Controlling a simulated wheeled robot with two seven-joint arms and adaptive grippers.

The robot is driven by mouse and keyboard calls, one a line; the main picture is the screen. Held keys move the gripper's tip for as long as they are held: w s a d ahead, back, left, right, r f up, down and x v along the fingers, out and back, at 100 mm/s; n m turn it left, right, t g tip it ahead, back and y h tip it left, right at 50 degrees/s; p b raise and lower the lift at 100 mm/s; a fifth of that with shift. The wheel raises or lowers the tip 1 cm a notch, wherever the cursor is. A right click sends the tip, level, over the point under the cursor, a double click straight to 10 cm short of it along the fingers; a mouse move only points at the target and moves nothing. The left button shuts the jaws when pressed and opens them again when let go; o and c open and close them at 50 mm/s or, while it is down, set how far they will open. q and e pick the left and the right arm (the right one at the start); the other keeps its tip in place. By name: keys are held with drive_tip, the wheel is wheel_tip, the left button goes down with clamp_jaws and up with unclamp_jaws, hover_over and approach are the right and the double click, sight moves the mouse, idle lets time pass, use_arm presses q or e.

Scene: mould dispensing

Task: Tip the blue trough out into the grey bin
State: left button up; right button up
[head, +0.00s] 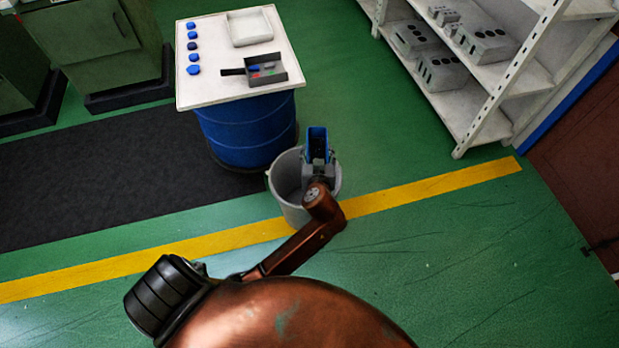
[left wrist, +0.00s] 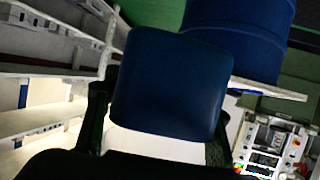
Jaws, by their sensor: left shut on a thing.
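The blue trough (head: 317,142) is held in my left gripper (head: 318,172), above the far right side of the grey bin's mouth in the head view. The trough stands steeply tilted there, its long side pointing away from me. In the left wrist view the trough (left wrist: 172,85) fills the middle, between the dark fingers of the gripper (left wrist: 160,130). I cannot see whether anything is in the trough. The grey bin (head: 289,190) stands on the floor, partly covered by my arm; what I see of its inside looks empty. My right gripper is not in view.
A blue drum (head: 248,128) with a white tabletop (head: 215,90) stands behind the bin. On it are a white tray (head: 250,28), a dark scoop-like box (head: 270,78) and several blue pieces. A white shelf (head: 480,85) stands at the right. The floor at the right is clear.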

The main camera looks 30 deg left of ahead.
use_arm(q)
drive_tip(key=w+d+f+n+g+y+b, duration=0.1)
drive_tip(key=w+f+n+g+b, duration=0.1)
drive_tip(key=w+f+b, duration=0.3)
drive_tip(key=w+d+f+n+g+y+b, duration=0.2)
drive_tip(key=w+f+b, duration=0.4)
drive_tip(key=f+b, duration=0.6)
drive_tip(key=w+d+f+n+g+y+b, duration=0.2)
drive_tip(key=w+f+b, duration=0.3)
drive_tip(key=f, duration=1.2)
drive_tip(key=n+b, duration=0.1)
drive_tip(key=b, duration=0.3)
drive_tip(key=shift+w+f, duration=0.15)
drive_tip(key=shift+w, duration=0.25)
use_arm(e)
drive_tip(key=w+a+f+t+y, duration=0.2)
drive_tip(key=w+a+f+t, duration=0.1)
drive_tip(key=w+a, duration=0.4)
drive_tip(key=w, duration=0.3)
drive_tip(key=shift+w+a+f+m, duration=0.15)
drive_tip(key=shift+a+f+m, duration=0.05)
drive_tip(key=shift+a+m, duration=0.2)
use_arm(q)
drive_tip(key=shift+a, duration=0.1)
